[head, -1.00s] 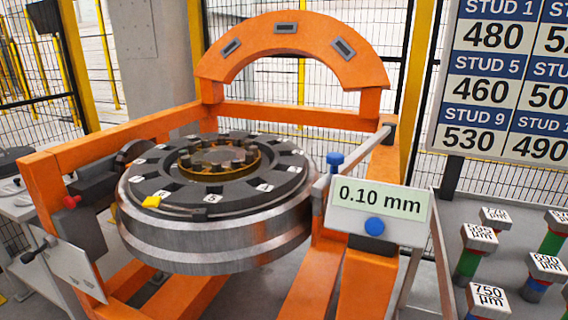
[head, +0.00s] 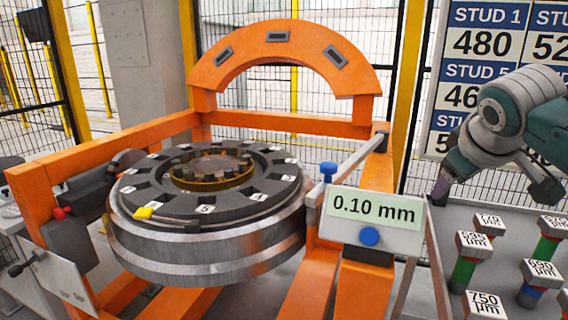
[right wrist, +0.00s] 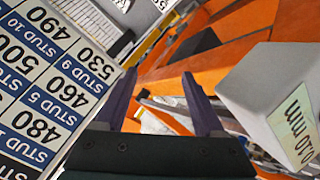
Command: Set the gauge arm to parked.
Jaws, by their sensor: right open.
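The grey gauge arm (head: 358,158) is a slim bar along the right side of the orange frame, with a blue knob (head: 328,170) at its near end. Beside it a white gauge box (head: 375,215) reads 0.10 mm and carries a blue button (head: 369,236). The box also shows at the right of the right wrist view (right wrist: 275,95). My right gripper (head: 440,190) is right of the gauge box and apart from it. Its two purple fingers are spread and empty in the right wrist view (right wrist: 160,105). My left gripper is not in view.
A large steel wheel (head: 210,235) with a numbered ring sits in the orange frame (head: 155,135). Several labelled studs (head: 475,245) stand at the lower right. A stud number board (head: 480,70) hangs behind my right arm. A mesh fence closes the back.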

